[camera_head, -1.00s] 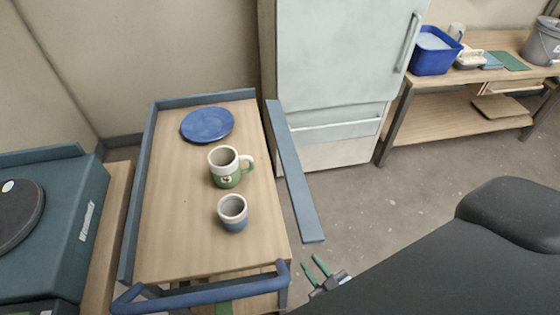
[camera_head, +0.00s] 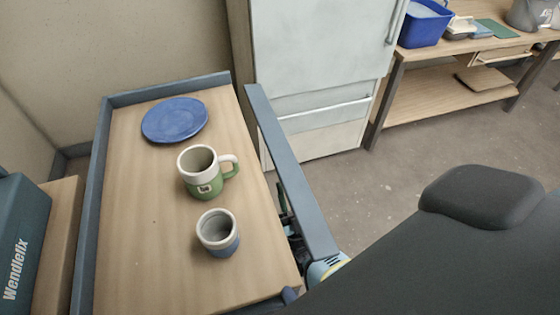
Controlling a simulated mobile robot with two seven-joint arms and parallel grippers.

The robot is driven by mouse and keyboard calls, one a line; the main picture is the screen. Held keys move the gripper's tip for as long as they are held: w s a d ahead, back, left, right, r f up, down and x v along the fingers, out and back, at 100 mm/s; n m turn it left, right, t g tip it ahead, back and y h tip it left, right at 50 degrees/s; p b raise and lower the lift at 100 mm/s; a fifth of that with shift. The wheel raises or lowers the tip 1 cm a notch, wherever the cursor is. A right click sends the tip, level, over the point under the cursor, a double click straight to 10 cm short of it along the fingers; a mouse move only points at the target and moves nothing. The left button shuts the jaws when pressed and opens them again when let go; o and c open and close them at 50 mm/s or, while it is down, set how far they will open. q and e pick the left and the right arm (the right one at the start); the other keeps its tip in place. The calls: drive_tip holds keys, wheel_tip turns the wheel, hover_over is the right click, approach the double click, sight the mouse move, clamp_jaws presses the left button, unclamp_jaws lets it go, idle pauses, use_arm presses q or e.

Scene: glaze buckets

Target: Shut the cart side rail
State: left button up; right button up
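The cart (camera_head: 140,230) has a wooden top with a blue-grey rim along its left and far sides. The side rail (camera_head: 290,170), a long blue-grey bar, runs along the cart's right side, apart from the top's edge with a narrow gap. My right gripper (camera_head: 287,212) shows only in part in that gap, low beside the rail. The rail hides much of it, so its opening cannot be told. Its pale wrist (camera_head: 326,270) shows at the rail's near end. My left gripper is not in view.
On the cart are a blue plate (camera_head: 174,120), a green-and-white mug (camera_head: 205,175) and a blue-grey cup (camera_head: 218,234). A fridge (camera_head: 318,55) stands just behind the rail. A workbench (camera_head: 440,100) with a blue tub (camera_head: 425,28) is at the back right. Floor between is clear.

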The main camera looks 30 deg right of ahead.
sight(281, 163)
drive_tip(key=p+x, duration=0.2)
drive_tip(key=x, duration=0.5)
drive_tip(key=shift+w+r, duration=0.2)
drive_tip(key=shift+c, duration=0.2)
clamp_jaws()
